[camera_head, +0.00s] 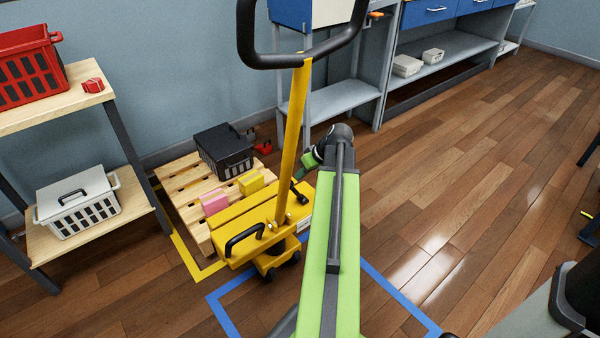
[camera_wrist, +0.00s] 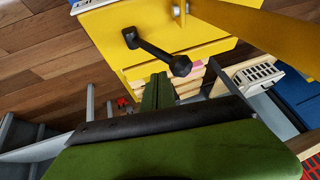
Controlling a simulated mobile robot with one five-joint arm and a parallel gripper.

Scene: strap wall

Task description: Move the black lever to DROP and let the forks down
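The yellow pallet jack (camera_head: 262,222) stands with its tall yellow handle (camera_head: 292,130) upright, topped by a black loop. The black lever (camera_head: 299,192) is on its body, partly hidden near my arm. In the wrist view the black lever (camera_wrist: 155,50) is clear, a short arm with a round knob on the yellow body (camera_wrist: 215,42). My gripper (camera_head: 308,160) shows small and partly hidden behind my arm. In the wrist view my gripper's green fingers (camera_wrist: 157,90) lie side by side, shut and empty, apart from the knob in the picture. No DROP marking is readable.
A wooden pallet (camera_head: 185,185) with a black crate (camera_head: 223,150), a pink box (camera_head: 214,201) and a yellow box (camera_head: 251,183) lies by the jack. A shelf (camera_head: 135,195) stands left and a workbench (camera_head: 345,103) behind.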

